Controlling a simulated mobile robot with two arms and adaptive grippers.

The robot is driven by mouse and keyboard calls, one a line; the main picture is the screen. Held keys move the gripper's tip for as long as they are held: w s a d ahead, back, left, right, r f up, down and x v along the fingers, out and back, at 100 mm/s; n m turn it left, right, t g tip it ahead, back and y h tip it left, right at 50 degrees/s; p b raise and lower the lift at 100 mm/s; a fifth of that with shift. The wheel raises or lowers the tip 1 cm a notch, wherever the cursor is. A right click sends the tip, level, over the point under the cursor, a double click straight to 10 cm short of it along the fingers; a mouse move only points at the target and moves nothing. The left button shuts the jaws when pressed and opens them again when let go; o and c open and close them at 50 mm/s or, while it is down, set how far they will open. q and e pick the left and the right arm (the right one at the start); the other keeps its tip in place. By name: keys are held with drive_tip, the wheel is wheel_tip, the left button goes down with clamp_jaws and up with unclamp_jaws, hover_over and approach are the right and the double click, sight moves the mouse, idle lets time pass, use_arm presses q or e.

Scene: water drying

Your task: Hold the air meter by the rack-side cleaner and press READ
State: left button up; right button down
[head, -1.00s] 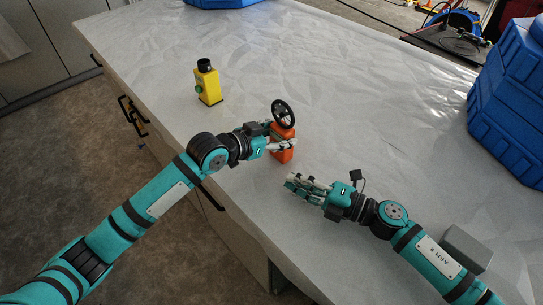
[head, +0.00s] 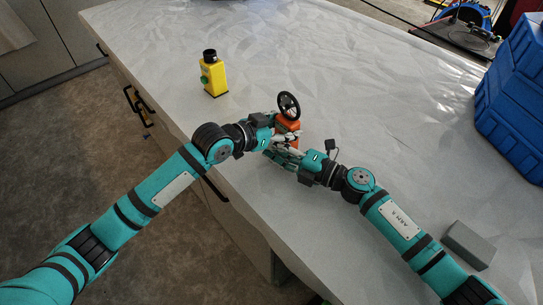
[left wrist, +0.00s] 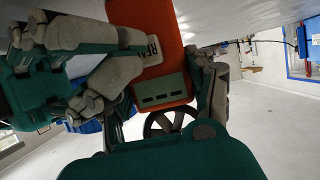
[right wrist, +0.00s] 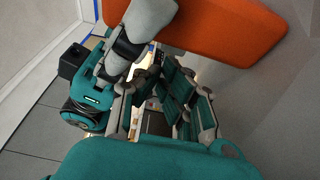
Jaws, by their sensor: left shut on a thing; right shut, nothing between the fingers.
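The orange air meter (head: 287,122), with a black fan wheel (head: 289,105) on top, is upright in my left gripper (head: 288,133), above the table. In the left wrist view the air meter (left wrist: 145,15) shows a dashed display (left wrist: 160,94) and a READ label (left wrist: 153,48), partly covered by grey fingers. My right gripper (head: 275,150) is shut and empty, with its tips close against the meter's lower front. I cannot tell whether they touch READ. The meter (right wrist: 240,30) fills the top of the right wrist view. A yellow unit (head: 214,76) with a black cap stands behind, left.
The pale table (head: 400,110) is clear across its middle and back. Stacked blue cases (head: 515,95) stand at the right edge. A grey block (head: 468,245) lies at the front right, near my right arm.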

drive_tip(key=shift+w+d, duration=0.2)
use_arm(q)
drive_tip(key=shift+f, duration=0.1)
use_arm(e)
drive_tip(key=shift+w+d, duration=0.85)
drive_tip(key=shift+s+a, duration=0.35)
drive_tip(key=s+a, duration=0.2)
drive_tip(key=shift+s+a, duration=0.25)
drive_tip(key=shift+s, duration=0.05)
use_arm(q)
drive_tip(key=shift+s, duration=0.1)
use_arm(e)
drive_tip(key=v, duration=0.9)
drive_tip(key=shift+s+d, duration=0.25)
drive_tip(key=shift+s, duration=0.15)
